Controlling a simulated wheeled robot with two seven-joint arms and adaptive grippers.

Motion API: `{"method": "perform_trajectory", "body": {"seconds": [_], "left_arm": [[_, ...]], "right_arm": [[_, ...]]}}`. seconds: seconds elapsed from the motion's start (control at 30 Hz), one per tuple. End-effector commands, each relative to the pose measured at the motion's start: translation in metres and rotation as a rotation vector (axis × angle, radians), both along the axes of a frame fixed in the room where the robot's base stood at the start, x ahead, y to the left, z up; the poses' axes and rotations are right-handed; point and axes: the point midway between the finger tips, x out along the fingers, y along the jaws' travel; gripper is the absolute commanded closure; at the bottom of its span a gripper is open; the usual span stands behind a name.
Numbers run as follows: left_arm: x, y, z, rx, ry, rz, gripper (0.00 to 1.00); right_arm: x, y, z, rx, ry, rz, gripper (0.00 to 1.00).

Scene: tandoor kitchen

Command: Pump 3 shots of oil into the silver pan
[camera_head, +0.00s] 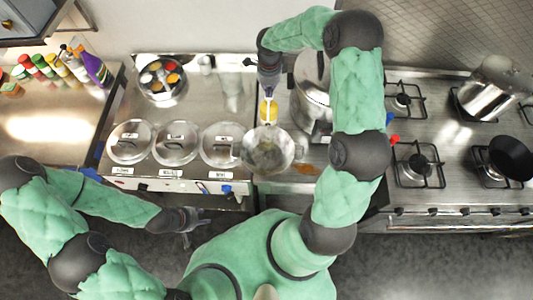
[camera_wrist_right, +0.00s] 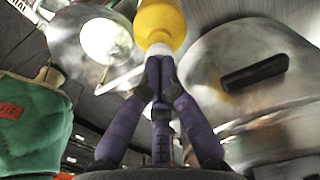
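The yellow oil bottle (camera_head: 268,111) stands just behind the silver pan (camera_head: 268,150). Its white pump spout points toward the pan. My right gripper (camera_head: 268,96) is directly over the bottle top. In the right wrist view, the purple fingers (camera_wrist_right: 160,68) are brought together at the bottle's white pump top, with the yellow bottle body (camera_wrist_right: 160,22) beyond. The silver pan also shows in that view (camera_wrist_right: 85,42), beside the pump spout. My left gripper (camera_head: 196,220) hangs open and empty in front of the counter.
A large lidded pot (camera_head: 309,95) stands close to the right of the bottle. Several lidded containers (camera_head: 175,143) line the counter to the left. A spice tin (camera_head: 162,82) and sauce bottles (camera_head: 90,68) are farther left. Gas burners (camera_head: 418,163) are on the right.

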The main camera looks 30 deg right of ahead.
Motion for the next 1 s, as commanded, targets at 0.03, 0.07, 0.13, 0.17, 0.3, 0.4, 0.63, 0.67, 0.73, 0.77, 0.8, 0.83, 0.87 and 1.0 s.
{"method": "perform_trajectory", "body": {"seconds": [0.03,0.07,0.13,0.17,0.3,0.4,0.63,0.67,0.73,0.77,0.8,0.83,0.87,1.0], "left_arm": [[0.000,0.000,-0.003,0.000,0.000,0.000,0.60],[0.000,0.000,-0.004,0.000,0.000,0.000,0.60],[0.000,0.000,-0.006,0.000,0.000,0.000,0.60],[0.000,0.000,-0.007,0.000,0.000,0.000,0.60],[0.000,0.000,-0.008,0.000,0.000,0.000,0.60],[0.000,0.000,-0.007,0.000,0.000,0.000,0.60],[0.000,0.000,-0.006,0.000,0.000,0.000,0.60],[0.000,0.000,-0.006,0.000,0.000,0.000,0.60],[0.000,0.000,-0.005,0.000,0.000,0.000,0.60],[0.000,0.000,-0.004,0.000,0.000,0.000,0.60],[0.000,0.000,-0.004,0.000,0.000,0.000,0.60],[0.000,0.000,-0.004,0.000,0.000,0.000,0.60],[0.000,0.000,-0.003,0.000,0.000,0.000,0.60],[0.000,0.000,-0.001,0.000,0.000,0.000,0.60]], "right_arm": [[-0.001,0.000,-0.004,0.001,0.002,0.000,1.00],[-0.001,0.000,-0.005,0.001,0.002,0.000,1.00],[-0.001,0.000,-0.007,0.000,0.002,0.000,1.00],[-0.001,0.000,-0.008,0.000,0.002,0.000,1.00],[-0.001,0.000,-0.010,0.001,0.003,0.001,1.00],[-0.001,0.001,-0.010,0.001,0.004,0.001,1.00],[-0.001,0.001,-0.006,0.001,0.004,0.001,1.00],[-0.001,0.001,-0.005,0.002,0.005,0.001,1.00],[-0.001,0.001,-0.002,0.002,0.005,0.001,1.00],[-0.001,0.001,0.000,0.002,0.005,0.001,1.00],[-0.001,0.001,0.002,0.001,0.004,0.001,1.00],[-0.001,0.001,0.004,0.001,0.004,0.001,1.00],[-0.001,0.001,0.005,0.001,0.004,0.001,1.00],[-0.001,0.001,0.014,0.002,0.003,0.000,1.00]]}}
